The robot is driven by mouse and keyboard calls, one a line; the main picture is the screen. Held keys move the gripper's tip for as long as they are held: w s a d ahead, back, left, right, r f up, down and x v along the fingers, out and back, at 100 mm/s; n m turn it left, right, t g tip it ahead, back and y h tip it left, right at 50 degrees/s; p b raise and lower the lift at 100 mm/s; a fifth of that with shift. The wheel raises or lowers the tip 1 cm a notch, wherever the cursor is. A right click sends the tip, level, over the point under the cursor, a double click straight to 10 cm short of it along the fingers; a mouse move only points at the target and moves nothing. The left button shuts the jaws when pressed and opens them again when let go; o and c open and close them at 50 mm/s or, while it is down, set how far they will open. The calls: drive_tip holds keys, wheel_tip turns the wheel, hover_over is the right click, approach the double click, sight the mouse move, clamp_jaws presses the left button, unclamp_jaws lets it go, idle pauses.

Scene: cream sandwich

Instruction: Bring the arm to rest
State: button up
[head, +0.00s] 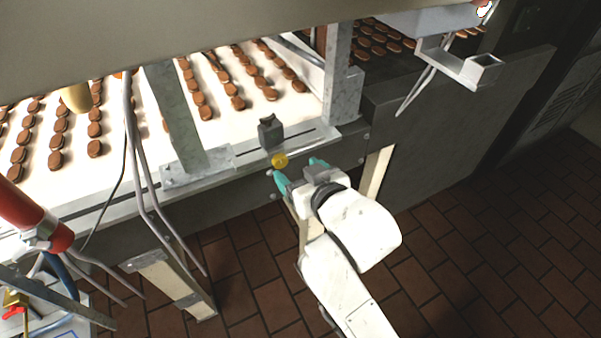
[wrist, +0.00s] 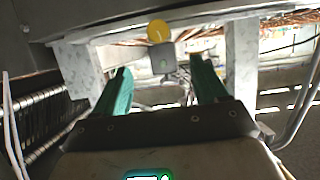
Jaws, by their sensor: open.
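My gripper (head: 299,169) is at the end of my white arm, low in front of the side rail of the conveyor. Its two teal fingers are spread apart with nothing between them. In the wrist view the open fingers (wrist: 160,88) point toward the machine's underside. A yellow round knob (head: 279,160) sits on a grey bracket (head: 270,132) at the rail, just beyond the fingertips. The knob also shows in the wrist view (wrist: 158,31), above the gap between the fingers. The fingers look apart from the knob, though the exact distance is hard to tell.
The conveyor belt (head: 262,110) carries rows of brown biscuits. Metal posts (head: 340,75) stand at its edge. A red cylinder (head: 35,217) and hanging cables (head: 135,150) are at the left. A dark metal panel (head: 430,150) is at the right. The tiled floor (head: 480,255) is open at lower right.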

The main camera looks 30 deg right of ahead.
idle(0.5)
drive_tip(key=s+d+f+g+h, duration=0.1)
drive_tip(key=s+d+f+g, duration=0.55)
drive_tip(key=s+f, duration=0.5)
drive_tip(key=s+d+f+g, duration=0.1)
drive_tip(key=s+f+g, duration=0.2)
drive_tip(key=s, duration=0.5)
drive_tip(key=s+f+g, duration=0.3)
drive_tip(key=s+f, duration=0.2)
drive_tip(key=s, duration=0.4)
drive_tip(key=shift+d+f+y, duration=0.3)
drive_tip(key=shift+d+y, duration=0.05)
drive_tip(key=shift+y, duration=0.05)
drive_tip(key=shift+c, duration=0.3)
